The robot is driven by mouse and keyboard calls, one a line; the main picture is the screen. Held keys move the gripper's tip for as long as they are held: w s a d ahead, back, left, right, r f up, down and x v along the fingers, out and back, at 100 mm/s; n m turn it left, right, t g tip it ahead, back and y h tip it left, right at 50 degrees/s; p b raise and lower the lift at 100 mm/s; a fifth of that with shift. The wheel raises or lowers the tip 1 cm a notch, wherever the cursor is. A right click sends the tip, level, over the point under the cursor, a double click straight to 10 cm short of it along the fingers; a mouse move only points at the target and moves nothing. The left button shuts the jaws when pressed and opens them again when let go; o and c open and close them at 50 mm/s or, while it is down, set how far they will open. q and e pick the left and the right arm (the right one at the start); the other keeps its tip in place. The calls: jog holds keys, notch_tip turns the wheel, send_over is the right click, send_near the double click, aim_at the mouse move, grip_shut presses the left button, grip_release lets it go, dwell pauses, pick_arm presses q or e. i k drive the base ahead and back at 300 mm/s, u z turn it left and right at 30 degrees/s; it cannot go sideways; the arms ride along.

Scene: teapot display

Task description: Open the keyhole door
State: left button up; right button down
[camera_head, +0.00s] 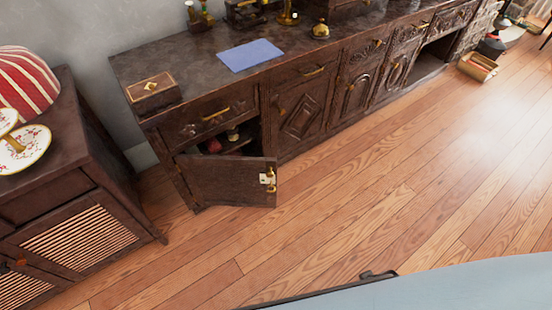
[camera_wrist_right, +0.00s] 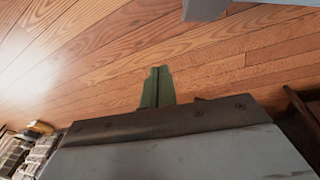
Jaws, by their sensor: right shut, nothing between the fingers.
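The keyhole door (camera_head: 232,182) is the dark wooden door at the left end of the long sideboard (camera_head: 290,98). It stands open, swung out over the floor, with a brass and white lock fitting (camera_head: 268,179) near its free edge. The open compartment (camera_head: 232,142) behind it shows some small items, partly hidden by the door. My right gripper (camera_wrist_right: 157,86) shows in the right wrist view with its greenish fingers together and empty, over bare floor. The door is not recognizable in that view. My left gripper is in neither view.
A dark cabinet (camera_head: 80,190) with slatted doors stands at the left, holding a striped dome (camera_head: 25,80) and plates. A carved box (camera_head: 152,92) and a blue sheet (camera_head: 250,54) lie on the sideboard. The wooden floor (camera_head: 370,180) in front is clear.

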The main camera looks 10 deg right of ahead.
aim_at(240, 182)
jog(key=z, duration=0.85)
jog(key=i, duration=1.2)
jog(key=u, duration=1.55)
